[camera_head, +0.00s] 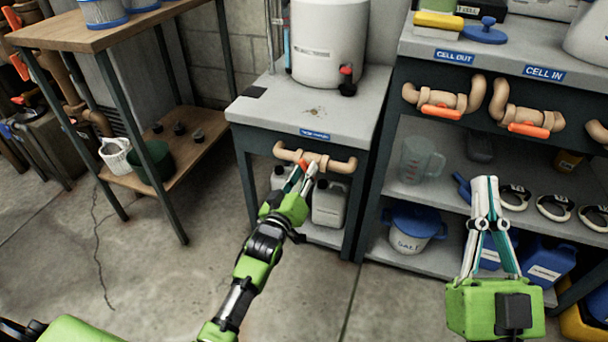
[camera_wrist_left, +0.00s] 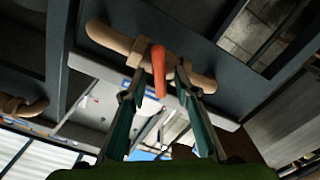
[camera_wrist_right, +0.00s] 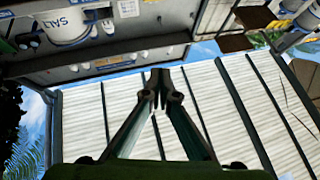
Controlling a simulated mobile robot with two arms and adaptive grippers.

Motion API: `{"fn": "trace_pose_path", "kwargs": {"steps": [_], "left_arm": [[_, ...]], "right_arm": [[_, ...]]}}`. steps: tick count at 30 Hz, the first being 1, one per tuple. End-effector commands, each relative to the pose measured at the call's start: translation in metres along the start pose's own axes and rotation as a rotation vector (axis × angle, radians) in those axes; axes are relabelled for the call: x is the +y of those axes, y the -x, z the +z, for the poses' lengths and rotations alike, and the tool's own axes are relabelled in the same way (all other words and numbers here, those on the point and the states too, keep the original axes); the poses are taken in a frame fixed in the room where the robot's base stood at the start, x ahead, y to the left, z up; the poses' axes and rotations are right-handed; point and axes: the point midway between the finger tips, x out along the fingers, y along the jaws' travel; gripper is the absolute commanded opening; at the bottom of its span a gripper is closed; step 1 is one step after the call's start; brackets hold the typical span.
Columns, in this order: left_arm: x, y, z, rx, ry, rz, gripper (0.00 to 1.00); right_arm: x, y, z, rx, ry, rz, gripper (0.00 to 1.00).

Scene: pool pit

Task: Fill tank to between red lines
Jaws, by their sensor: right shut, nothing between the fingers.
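The white tank (camera_head: 328,45) stands on the small grey-topped table in the head view, its top cut off. A thin upright tube (camera_head: 287,40) is at its left; I cannot make out red lines or a fluid level. A tan pipe valve (camera_head: 343,165) with an orange handle (camera_wrist_left: 158,72) is on the table's front. My left gripper (camera_head: 302,172) is at this valve, and in the left wrist view its open fingers (camera_wrist_left: 158,95) straddle the handle, with gaps visible on both sides. My right gripper (camera_head: 484,182) is shut and empty, in front of the right-hand shelf.
The right shelf (camera_head: 425,175) carries two more orange-handled valves (camera_head: 441,112) (camera_head: 528,130), a clear jug (camera_head: 420,160) and a salt bucket (camera_head: 413,230). A wooden rack (camera_head: 150,30) stands left. Open concrete floor (camera_head: 150,270) lies in front.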

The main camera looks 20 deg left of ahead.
Motion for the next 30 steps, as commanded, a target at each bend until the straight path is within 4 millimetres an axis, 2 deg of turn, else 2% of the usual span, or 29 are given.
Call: {"fn": "trace_pose_path", "kwargs": {"steps": [11, 14, 15, 24, 30], "left_arm": [[0.0, -0.003, 0.0, -0.001, 0.0, 0.0, 0.28], [0.0, -0.003, 0.0, -0.001, 0.0, 0.0, 0.02], [0.0, -0.003, 0.0, -0.001, 0.0, 0.0, 0.0], [0.0, -0.003, 0.0, -0.001, -0.013, -0.001, 0.0], [0.001, -0.003, -0.002, -0.001, -0.069, -0.001, 0.0]], "right_arm": [[-0.001, 0.0, -0.006, 0.027, -0.001, -0.001, 0.0], [-0.001, 0.0, -0.006, 0.027, -0.001, -0.001, 0.0], [-0.001, 0.0, -0.006, 0.026, -0.001, -0.001, 0.0], [-0.001, -0.001, -0.003, 0.008, -0.001, -0.001, 0.0], [0.004, 0.001, 0.03, -0.153, 0.007, 0.008, 0.0]]}}
